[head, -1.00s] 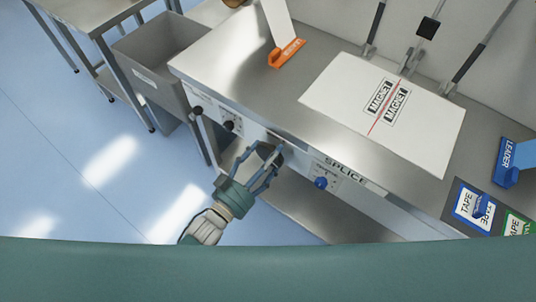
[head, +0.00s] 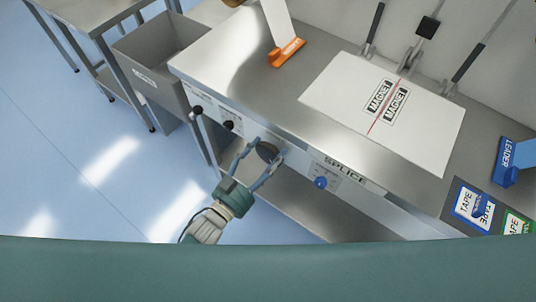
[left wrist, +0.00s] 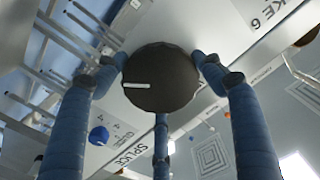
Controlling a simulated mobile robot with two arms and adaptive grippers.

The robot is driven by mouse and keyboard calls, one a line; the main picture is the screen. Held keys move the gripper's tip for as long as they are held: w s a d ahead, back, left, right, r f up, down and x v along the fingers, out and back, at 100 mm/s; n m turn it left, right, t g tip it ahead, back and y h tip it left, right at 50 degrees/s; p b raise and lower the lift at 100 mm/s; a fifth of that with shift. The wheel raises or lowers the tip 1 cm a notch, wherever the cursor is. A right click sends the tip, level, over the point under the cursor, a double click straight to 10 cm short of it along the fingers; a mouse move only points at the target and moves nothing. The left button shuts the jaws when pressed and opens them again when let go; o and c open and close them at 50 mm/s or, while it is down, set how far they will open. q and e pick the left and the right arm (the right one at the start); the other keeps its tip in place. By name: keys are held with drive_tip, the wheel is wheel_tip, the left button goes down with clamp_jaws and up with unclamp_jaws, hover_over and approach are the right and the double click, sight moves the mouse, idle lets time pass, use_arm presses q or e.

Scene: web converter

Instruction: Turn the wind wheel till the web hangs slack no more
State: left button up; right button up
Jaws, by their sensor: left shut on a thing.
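The wind wheel, a dark round knob (head: 267,151), sits on the front panel of the steel bench, left of the SPLICE label. My left gripper (head: 259,160) reaches up to it from below, its blue fingers shut around its rim. In the left wrist view the wheel (left wrist: 161,78) fills the space between the three fingers, and a white mark shows on the left of its face. A white strip (head: 278,20), perhaps the web, runs down to an orange block (head: 287,52) on the bench top. Any slack in it cannot be told. My right gripper is out of view.
A blue knob (head: 320,182) is right of the wheel and a black knob (head: 229,125) is left of it. A white MAGNET plate (head: 430,128) lies on the bench top. A grey bin (head: 152,82) stands to the left. The floor in front is clear.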

use_arm(q)
drive_tip(key=shift+s+a+f, duration=0.1)
drive_tip(key=shift+s+f, duration=0.1)
drive_tip(key=shift+f, duration=0.4)
drive_tip(key=o, duration=0.9)
drive_tip(key=shift+o, duration=1.3)
drive_tip(key=shift+w, duration=0.1)
drive_tip(key=shift+w+r, duration=0.1)
drive_tip(key=shift+r, duration=0.1)
drive_tip(key=v, duration=1.2)
